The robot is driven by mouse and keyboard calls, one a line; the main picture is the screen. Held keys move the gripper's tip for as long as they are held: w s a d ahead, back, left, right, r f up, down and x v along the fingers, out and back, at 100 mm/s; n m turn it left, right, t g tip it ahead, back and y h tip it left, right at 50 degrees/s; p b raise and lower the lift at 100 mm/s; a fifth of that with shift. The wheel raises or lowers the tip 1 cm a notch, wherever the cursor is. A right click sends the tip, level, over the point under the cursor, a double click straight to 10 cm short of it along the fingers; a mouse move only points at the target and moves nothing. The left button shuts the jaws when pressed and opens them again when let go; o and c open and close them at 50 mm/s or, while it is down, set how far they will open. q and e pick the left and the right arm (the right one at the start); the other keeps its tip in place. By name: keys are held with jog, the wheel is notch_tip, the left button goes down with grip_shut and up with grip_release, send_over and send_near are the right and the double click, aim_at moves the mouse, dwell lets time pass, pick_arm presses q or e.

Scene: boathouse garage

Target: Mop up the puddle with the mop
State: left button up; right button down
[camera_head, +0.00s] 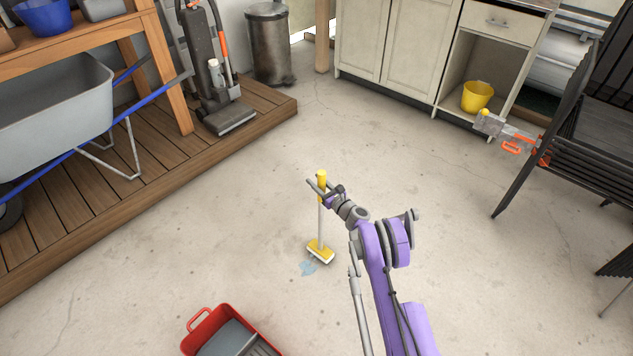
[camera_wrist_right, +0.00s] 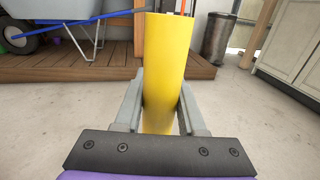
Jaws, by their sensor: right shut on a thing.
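The mop (camera_head: 321,220) stands upright on the concrete floor, with a yellow grip, a pale shaft and a yellow head (camera_head: 320,252) with a white underside. My right gripper (camera_head: 322,186) is shut on the yellow grip near its top. In the right wrist view the yellow grip (camera_wrist_right: 166,70) stands between the two fingers of the right gripper (camera_wrist_right: 160,105). The puddle (camera_head: 308,268) is a small light-blue patch on the floor, just below and left of the mop head. The head partly overlaps its upper edge. My left gripper is not in view.
A wooden deck (camera_head: 150,160) holds a wheelbarrow (camera_head: 60,105) and a vacuum cleaner (camera_head: 215,85). A yellow bucket (camera_head: 477,96) sits in the open cabinet. Dark folding chairs (camera_head: 590,130) stand at right. Floor around the puddle is clear.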

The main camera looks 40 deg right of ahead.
jog(key=shift+f, duration=0.6)
dwell(1.0)
jog(key=s+a, duration=0.3)
jog(key=a, duration=1.4)
jog(key=w+d, duration=0.3)
jog(key=d, duration=1.4)
jog(key=shift+f, duration=0.15)
notch_tip(320, 180, up, 7)
jog(key=p, duration=0.3)
dwell(0.5)
